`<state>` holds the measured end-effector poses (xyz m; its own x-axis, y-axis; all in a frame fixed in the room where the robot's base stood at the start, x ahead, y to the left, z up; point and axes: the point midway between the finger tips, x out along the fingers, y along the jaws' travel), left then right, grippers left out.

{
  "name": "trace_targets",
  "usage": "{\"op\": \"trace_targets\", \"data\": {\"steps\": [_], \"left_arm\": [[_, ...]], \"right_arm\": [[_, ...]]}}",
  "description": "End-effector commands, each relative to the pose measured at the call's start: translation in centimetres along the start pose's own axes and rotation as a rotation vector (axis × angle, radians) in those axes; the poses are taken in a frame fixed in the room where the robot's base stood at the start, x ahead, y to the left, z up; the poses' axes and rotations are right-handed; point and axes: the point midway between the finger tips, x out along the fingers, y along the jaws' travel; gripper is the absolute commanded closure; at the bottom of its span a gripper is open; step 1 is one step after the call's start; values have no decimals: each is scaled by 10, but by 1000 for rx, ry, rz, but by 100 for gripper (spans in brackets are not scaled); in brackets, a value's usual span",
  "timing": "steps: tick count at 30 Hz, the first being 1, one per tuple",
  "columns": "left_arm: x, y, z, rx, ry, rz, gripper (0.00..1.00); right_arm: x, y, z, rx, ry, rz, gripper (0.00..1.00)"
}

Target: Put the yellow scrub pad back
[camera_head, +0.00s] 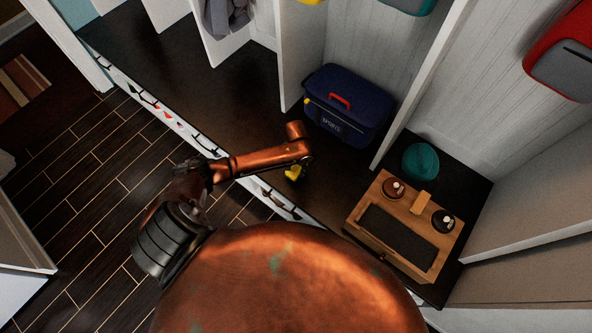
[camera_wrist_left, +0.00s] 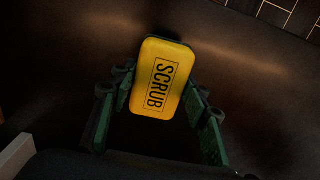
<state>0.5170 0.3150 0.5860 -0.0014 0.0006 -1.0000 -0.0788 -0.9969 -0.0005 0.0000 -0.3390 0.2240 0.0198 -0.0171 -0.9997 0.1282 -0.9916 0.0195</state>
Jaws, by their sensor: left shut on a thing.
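The yellow scrub pad (camera_wrist_left: 162,80), with the word SCRUB on it, is between the green fingers of my left gripper (camera_wrist_left: 160,100) in the left wrist view. The fingers are shut on its two long sides. In the head view the pad (camera_head: 293,173) is a small yellow shape at the end of my copper left arm, over the dark bench (camera_head: 235,105). Whether the pad touches the bench is unclear. A wooden tray (camera_head: 372,258) with a dark inset stands on the bench at the right. My right gripper does not show.
Two dark-topped round items (camera_head: 394,188) (camera_head: 442,221) and a tan block (camera_head: 421,202) are on the tray. A teal round item (camera_head: 420,161) sits behind it. A navy sports bag (camera_head: 347,110) stands on the bench. White dividers (camera_head: 300,50) split the bench.

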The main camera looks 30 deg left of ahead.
Motion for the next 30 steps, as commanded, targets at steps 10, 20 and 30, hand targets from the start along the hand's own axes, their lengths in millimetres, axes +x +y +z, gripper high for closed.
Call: {"op": "trace_targets", "data": {"steps": [10, 20, 30], "left_arm": [[40, -7, -4, 0, -1, -1, 77], [39, -7, -4, 0, 1, 0, 49], [39, -7, -4, -1, 1, 0, 40]], "right_arm": [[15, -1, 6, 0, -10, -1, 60], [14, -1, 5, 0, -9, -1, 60], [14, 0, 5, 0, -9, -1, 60]]}}
